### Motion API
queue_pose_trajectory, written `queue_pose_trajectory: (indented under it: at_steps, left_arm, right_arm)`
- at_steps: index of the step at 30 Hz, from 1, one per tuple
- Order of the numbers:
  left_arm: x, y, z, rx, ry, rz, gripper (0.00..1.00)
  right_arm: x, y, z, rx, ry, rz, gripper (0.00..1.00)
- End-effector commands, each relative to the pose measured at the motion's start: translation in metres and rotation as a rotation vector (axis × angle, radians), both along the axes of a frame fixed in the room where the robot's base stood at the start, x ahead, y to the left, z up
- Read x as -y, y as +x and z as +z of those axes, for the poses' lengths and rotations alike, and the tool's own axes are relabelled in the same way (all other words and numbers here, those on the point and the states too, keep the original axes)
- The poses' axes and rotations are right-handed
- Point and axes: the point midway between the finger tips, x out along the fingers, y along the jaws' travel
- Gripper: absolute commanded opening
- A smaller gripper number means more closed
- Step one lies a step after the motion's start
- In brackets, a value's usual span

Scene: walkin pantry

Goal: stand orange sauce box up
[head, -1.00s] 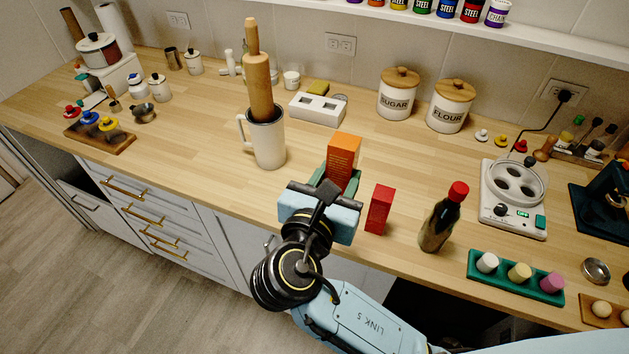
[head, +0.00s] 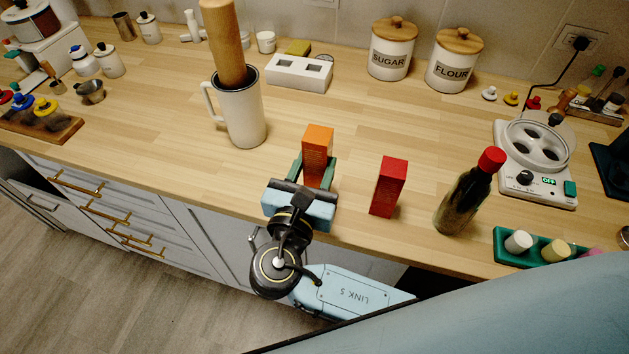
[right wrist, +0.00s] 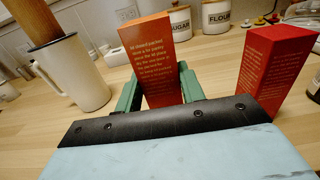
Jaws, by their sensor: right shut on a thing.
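The orange sauce box (head: 318,150) is upright on the counter near its front edge, with its printed face toward me. My right gripper (head: 315,174) is shut on it, with a green finger on each side. In the right wrist view the box (right wrist: 152,62) stands between the green fingers (right wrist: 158,92), and its lower part is hidden behind the gripper's dark edge. I cannot tell whether its base touches the counter. My left gripper is not in view.
A red box (head: 388,186) stands close to the right, then a red-capped bottle (head: 460,197). A white mug (head: 240,115) holding a rolling pin stands to the left. The wooden counter (head: 350,120) behind the orange box is clear.

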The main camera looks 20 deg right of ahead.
Motion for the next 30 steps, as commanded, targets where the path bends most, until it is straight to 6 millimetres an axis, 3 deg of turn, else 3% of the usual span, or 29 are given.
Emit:
queue_pose_trajectory:
  at_steps: [9,14,15,20,30]
  left_arm:
    - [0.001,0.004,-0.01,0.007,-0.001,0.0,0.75]
    - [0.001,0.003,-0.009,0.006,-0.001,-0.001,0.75]
    - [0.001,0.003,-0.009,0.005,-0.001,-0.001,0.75]
    - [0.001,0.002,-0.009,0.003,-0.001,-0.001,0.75]
    - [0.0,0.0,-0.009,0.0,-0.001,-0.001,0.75]
  right_arm:
    - [0.001,0.0,-0.037,0.0,-0.002,-0.001,0.12]
    - [0.0,0.0,-0.037,0.0,0.0,-0.001,0.12]
    - [0.0,0.0,-0.038,-0.001,0.0,-0.001,0.4]
    - [0.0,0.0,-0.037,-0.001,0.0,-0.001,0.61]
    - [-0.002,-0.003,-0.038,-0.002,0.0,0.0,0.61]
